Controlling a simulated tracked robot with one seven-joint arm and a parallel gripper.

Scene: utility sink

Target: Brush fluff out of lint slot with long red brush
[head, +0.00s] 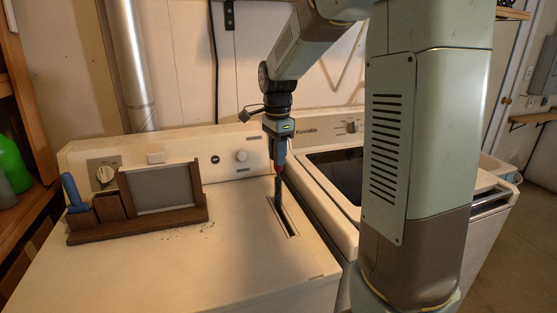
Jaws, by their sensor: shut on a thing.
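My gripper (279,158) is above the right part of the white dryer top, pointing down. It is shut on the long red brush (280,168), whose red part shows just below the fingers. The brush's dark, narrow bristle part (278,190) hangs upright, and its lower end reaches the lint slot (289,223). How deep it sits in the slot cannot be told. The slot is a long dark opening with a pale rim. Fluff inside it cannot be made out from here. Dark specks (190,229) lie on the dryer top left of the slot.
A brown wooden rack (135,228) on the dryer (230,265) holds a grey framed screen (160,187) and a blue-handled tool (72,188). The dryer's control panel (210,160) rises behind. A washer (325,195) with a dark opening stands to the right. The front dryer top is clear.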

